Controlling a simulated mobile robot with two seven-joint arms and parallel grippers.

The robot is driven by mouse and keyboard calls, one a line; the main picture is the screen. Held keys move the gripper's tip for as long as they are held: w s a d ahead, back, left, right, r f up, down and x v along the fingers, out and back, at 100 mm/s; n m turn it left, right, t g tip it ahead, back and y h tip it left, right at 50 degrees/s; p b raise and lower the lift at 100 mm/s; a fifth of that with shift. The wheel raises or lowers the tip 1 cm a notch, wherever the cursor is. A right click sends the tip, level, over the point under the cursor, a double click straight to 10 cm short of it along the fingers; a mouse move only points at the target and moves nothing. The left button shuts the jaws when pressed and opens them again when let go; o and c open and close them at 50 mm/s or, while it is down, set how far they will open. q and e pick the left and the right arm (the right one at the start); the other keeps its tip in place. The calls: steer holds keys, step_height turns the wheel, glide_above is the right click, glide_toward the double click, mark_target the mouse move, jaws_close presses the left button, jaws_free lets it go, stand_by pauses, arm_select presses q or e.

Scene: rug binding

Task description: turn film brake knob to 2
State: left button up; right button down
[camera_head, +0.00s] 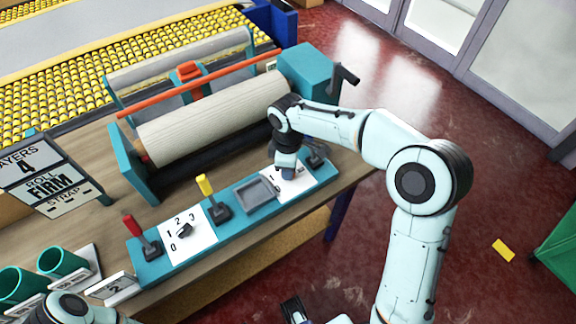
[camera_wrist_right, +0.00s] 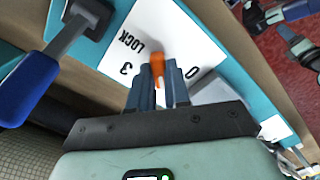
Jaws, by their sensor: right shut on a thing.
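My right gripper (camera_head: 286,172) points down at the right-hand dial on the teal control strip. In the right wrist view its fingers (camera_wrist_right: 160,85) are shut on a knob with an orange pointer (camera_wrist_right: 158,66). The white dial plate (camera_wrist_right: 150,22) shows "3", "LOCK" and "0"; the knob stands between them. The pointer's tip is toward LOCK, and the other marks are hidden by the fingers. In the head view the gripper covers the knob, with a "1" visible on the plate (camera_head: 295,190). A dark part, seemingly my left gripper (camera_head: 294,309), shows at the bottom edge, away from the strip.
Red (camera_head: 133,226), yellow (camera_head: 205,186) and blue-handled (camera_wrist_right: 30,88) levers stand on the strip. A second dial (camera_head: 184,231) marked 0 to 3 and a grey tray (camera_head: 257,183) lie left of my right gripper. A roller (camera_head: 205,118) is behind; teal cups (camera_head: 60,262) stand at left.

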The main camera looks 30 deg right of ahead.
steer(key=m, duration=0.3)
steer(key=shift+r+m, duration=0.15)
steer(key=shift+m, duration=0.15)
steer(key=shift+m+p, duration=0.4)
steer(key=shift+m, duration=1.6)
steer(key=shift+w, duration=0.1)
steer(key=c, duration=1.1)
jaws_free()
step_height(320, 180, up, 13)
steer(key=shift+r+p, duration=0.2)
steer(key=shift+p, duration=0.9)
